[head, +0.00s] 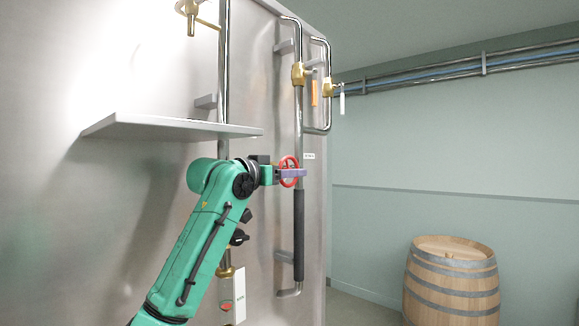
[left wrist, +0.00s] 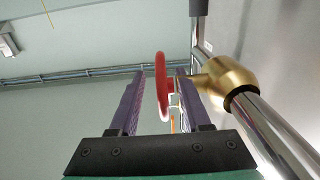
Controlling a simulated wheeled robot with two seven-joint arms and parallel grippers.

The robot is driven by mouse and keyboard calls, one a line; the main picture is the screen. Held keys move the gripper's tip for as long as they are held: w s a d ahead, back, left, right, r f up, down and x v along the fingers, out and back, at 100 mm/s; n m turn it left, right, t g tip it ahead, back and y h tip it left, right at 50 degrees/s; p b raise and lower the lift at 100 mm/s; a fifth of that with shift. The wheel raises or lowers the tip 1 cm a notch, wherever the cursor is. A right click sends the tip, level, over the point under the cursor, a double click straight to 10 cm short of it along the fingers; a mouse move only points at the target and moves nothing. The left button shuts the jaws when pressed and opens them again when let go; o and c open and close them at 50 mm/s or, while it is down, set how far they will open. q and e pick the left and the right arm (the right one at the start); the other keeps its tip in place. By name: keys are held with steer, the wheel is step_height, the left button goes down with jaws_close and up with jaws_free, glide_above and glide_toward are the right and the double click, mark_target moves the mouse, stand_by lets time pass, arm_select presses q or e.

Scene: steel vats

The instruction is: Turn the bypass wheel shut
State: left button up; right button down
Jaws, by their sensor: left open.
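The bypass wheel is a small red handwheel (head: 288,172) on a vertical steel pipe at the right side of the vat. In the left wrist view the red wheel (left wrist: 162,87) shows nearly edge-on between the two purple fingers, in front of its brass valve body (left wrist: 230,80). My left gripper (head: 293,173) is at the wheel in the head view. In the left wrist view my left gripper (left wrist: 158,95) is open, with gaps visible on both sides of the wheel rim. My right gripper is in neither view.
A steel shelf (head: 175,128) juts from the vat above my left arm. A black-sleeved pipe (head: 299,235) runs below the wheel. Brass valves with an orange tag (head: 314,93) and a white tag (head: 342,101) are above. A wooden barrel (head: 452,285) stands at right.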

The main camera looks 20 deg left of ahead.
arm_select(q)
steer(key=shift+a, duration=0.2)
jaws_close()
steer(key=shift+s+r, duration=0.1)
steer(key=shift+g+y, duration=0.3)
steer(key=shift+g, duration=0.3)
jaws_free()
